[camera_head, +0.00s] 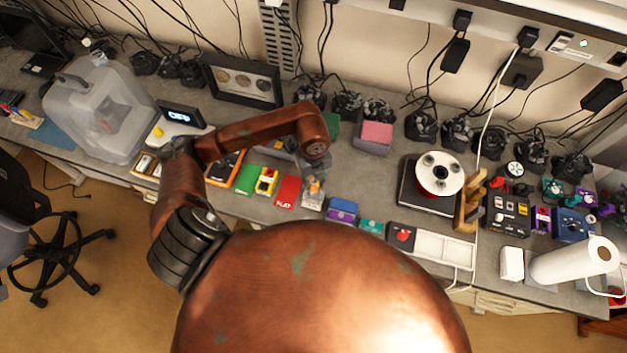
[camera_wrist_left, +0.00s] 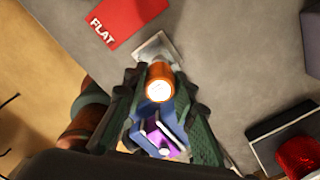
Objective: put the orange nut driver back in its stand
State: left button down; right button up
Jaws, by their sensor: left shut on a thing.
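The orange nut driver (camera_wrist_left: 160,82) is between the fingers of my left gripper (camera_wrist_left: 157,88), with its round handle end facing the wrist camera. In the head view the orange driver (camera_head: 314,185) is a small patch below my left gripper (camera_head: 308,174), which is partly hidden by my arm. My left gripper is shut on the driver. A pale grey metallic piece (camera_wrist_left: 156,47), perhaps the stand, lies just beyond the driver; it also shows in the head view (camera_head: 311,201). The driver's lower end is hidden, so I cannot tell whether it touches this piece. My right gripper is out of view.
A red card marked FLAT (camera_wrist_left: 125,18) lies beside the grey piece. A blue and purple box (camera_head: 342,209) is close by on its right, and a unit with a red button (camera_head: 403,235) stands farther right. Bare grey bench shows between them.

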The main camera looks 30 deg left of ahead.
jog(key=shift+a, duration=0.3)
pick_arm(q)
jog(key=shift+f+n+b, duration=0.15)
jog(key=shift+n+b, duration=0.15)
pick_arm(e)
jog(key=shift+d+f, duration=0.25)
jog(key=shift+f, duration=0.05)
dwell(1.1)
pick_arm(q)
jog(key=shift+f+b, duration=0.3)
jog(key=shift+f, duration=0.05)
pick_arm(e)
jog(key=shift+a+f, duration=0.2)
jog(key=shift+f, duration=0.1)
pick_arm(q)
jog(key=shift+f+b, duration=0.55)
jog(key=shift+f, duration=0.1)
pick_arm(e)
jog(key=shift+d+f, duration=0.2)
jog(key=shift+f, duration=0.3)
pick_arm(q)
jog(key=shift+f+b, duration=0.5)
jog(key=shift+f, duration=0.15)
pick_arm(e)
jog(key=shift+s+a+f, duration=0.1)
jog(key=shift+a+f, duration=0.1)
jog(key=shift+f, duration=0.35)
